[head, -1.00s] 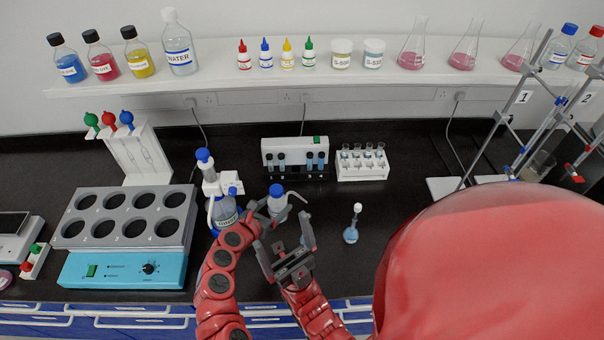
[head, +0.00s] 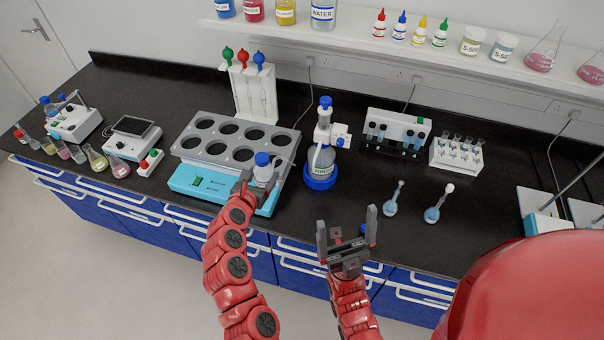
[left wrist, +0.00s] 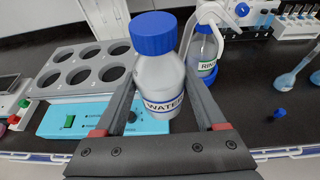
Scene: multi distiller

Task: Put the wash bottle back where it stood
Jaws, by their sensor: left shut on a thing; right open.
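My right gripper (head: 346,240) is open and empty, near the bench's front edge.
A dispenser bottle (head: 322,160) in a blue ring stands right of the wash bottle. The teal water bath (head: 205,184) with a grey block is left. Two flasks (head: 390,204) (head: 433,213) stand further right. A small blue cap (left wrist: 279,113) lies on the bench. Bare bench lies before the dispenser bottle.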

